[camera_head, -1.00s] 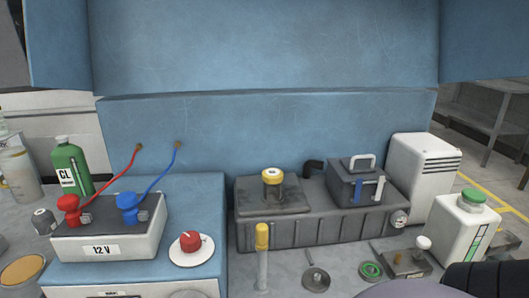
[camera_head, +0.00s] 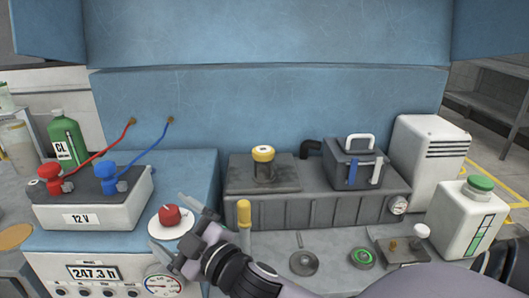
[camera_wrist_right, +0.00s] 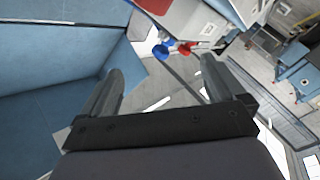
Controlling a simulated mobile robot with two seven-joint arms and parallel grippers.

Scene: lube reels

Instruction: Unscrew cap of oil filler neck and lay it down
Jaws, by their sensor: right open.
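The oil filler neck (camera_head: 264,172) stands upright on the grey ribbed tank, with the yellow and white cap (camera_head: 263,154) on its top. My right gripper (camera_head: 167,221) is open and empty, left of and nearer than the filler neck, in front of the red knob. Its two spread fingers also show in the right wrist view (camera_wrist_right: 163,78), with nothing between them. The cap does not show clearly in the right wrist view. My left gripper is not in view.
A red knob (camera_head: 169,215) and the 12 V battery box (camera_head: 93,205) are on the left. A yellow-topped stick (camera_head: 244,213) stands before the tank. A dark box with a white handle (camera_head: 355,166) sits right of the neck. Small parts lie on the front bench.

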